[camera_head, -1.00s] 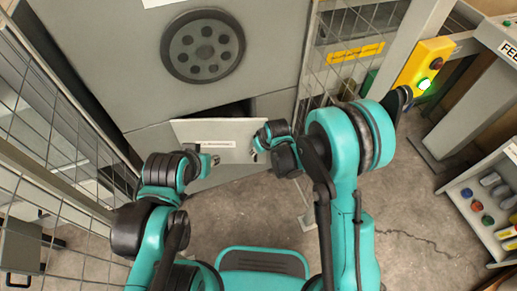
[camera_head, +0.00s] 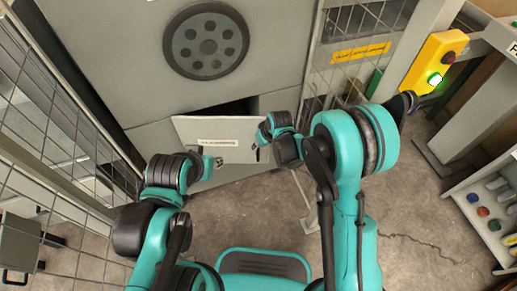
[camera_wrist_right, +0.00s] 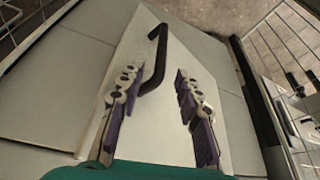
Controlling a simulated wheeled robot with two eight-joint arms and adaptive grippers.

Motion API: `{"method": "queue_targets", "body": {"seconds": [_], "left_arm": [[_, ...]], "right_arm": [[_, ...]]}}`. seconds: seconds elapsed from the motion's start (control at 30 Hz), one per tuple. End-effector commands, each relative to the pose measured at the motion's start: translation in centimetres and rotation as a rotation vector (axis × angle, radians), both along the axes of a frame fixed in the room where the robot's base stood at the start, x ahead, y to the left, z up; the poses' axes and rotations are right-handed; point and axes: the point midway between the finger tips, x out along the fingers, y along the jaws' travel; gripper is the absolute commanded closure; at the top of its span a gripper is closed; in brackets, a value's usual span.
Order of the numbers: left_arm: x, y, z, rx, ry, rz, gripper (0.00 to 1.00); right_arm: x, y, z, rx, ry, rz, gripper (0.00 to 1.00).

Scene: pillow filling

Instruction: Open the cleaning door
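The cleaning door (camera_head: 222,128) is a pale panel with a label, low on the grey machine. It is tilted out at the top, with a dark gap above it. My right gripper (camera_head: 264,140) is at the door's right edge. In the right wrist view, my right gripper (camera_wrist_right: 158,105) is open, its purple-padded fingers apart over the pale panel (camera_wrist_right: 170,140). A black bar handle (camera_wrist_right: 157,62) reaches between them, close to the left finger. My left gripper (camera_head: 213,162) is by the door's lower left part; its fingers are too small to read.
The grey machine has a round dark port (camera_head: 205,41) above the door. Wire mesh fences (camera_head: 60,120) stand on both sides. A yellow box (camera_head: 432,62) with a lit green button is at the right, above a shelf of small items (camera_head: 485,210). Concrete floor lies below.

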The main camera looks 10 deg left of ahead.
Motion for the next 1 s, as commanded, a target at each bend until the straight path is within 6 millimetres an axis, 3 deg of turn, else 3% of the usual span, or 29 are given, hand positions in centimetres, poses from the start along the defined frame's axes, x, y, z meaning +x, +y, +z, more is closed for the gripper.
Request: {"method": "queue_targets", "body": {"seconds": [0.1,0.3,0.67,0.8,1.0], "left_arm": [[0.0,0.0,-1.3,0.000,0.000,0.000,0.65],[0.0,0.0,-2.3,0.000,0.000,0.000,0.65],[0.0,0.0,-2.3,0.000,0.000,0.000,0.65],[0.0,0.0,-2.4,0.000,0.000,0.000,0.65],[0.0,0.0,-2.4,0.000,0.000,0.000,0.65]], "right_arm": [[0.7,0.5,-2.4,0.000,0.000,0.000,0.66],[1.4,1.1,-4.6,-0.001,-0.001,0.000,0.66],[1.6,1.3,-5.0,-0.001,-0.001,0.000,0.66],[1.6,1.3,-5.0,-0.001,-0.001,0.000,1.00],[1.6,1.3,-5.0,-0.001,-0.001,0.000,1.00]]}}
